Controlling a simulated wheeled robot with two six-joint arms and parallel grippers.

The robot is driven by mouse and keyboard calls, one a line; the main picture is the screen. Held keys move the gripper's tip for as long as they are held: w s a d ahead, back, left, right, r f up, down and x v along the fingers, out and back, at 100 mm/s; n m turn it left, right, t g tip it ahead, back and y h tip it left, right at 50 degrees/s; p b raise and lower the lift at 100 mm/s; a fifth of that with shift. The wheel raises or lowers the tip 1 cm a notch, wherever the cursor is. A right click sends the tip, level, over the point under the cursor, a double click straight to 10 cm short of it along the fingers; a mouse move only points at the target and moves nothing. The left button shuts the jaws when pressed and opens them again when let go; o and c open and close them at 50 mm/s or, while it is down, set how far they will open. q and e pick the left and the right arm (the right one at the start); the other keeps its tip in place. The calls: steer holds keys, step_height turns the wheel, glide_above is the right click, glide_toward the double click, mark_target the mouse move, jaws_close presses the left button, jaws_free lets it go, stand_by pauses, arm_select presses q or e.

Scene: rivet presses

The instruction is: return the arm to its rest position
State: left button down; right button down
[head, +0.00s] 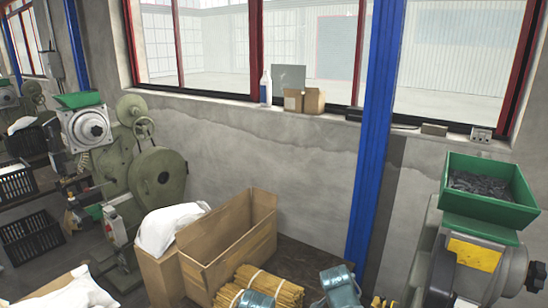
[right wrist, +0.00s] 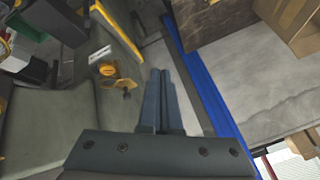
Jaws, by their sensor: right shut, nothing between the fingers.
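My right gripper (right wrist: 161,76) shows in the right wrist view. Its two dark blue-grey fingers lie close together, shut and empty. It points past a grey-green machine body (right wrist: 50,115) on the left and a blue post (right wrist: 207,92) on the right, touching nothing that I can make out. In the head view I cannot pick out either gripper. Two bluish metallic parts stand at the bottom edge there, and I cannot tell what they belong to. My left gripper is in neither view.
In the head view a press with a green hopper (head: 489,190) of dark rivets stands at right. The blue post (head: 375,130) rises beside it. An open cardboard box (head: 228,250) and bundled tan sticks (head: 285,290) are at bottom centre. A green press (head: 150,175) stands left.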

steer(key=s+a+f+n+g+y+b, duration=0.1)
steer(key=s+a+f+n+g+b, duration=0.2)
steer(key=s+a+f+n+b, duration=0.4)
steer(key=s+a+f+n+g+y+b, duration=0.1)
steer(key=s+a+f+n+g+b, duration=0.2)
steer(key=s+a+f+n+b, duration=0.4)
steer(key=s+f+n+b, duration=0.2)
steer(key=s+f, duration=0.2)
steer(key=f, duration=0.2)
steer(key=shift+s+a+f, duration=0.25)
steer(key=shift+s, duration=0.1)
steer(key=shift+d, duration=0.1)
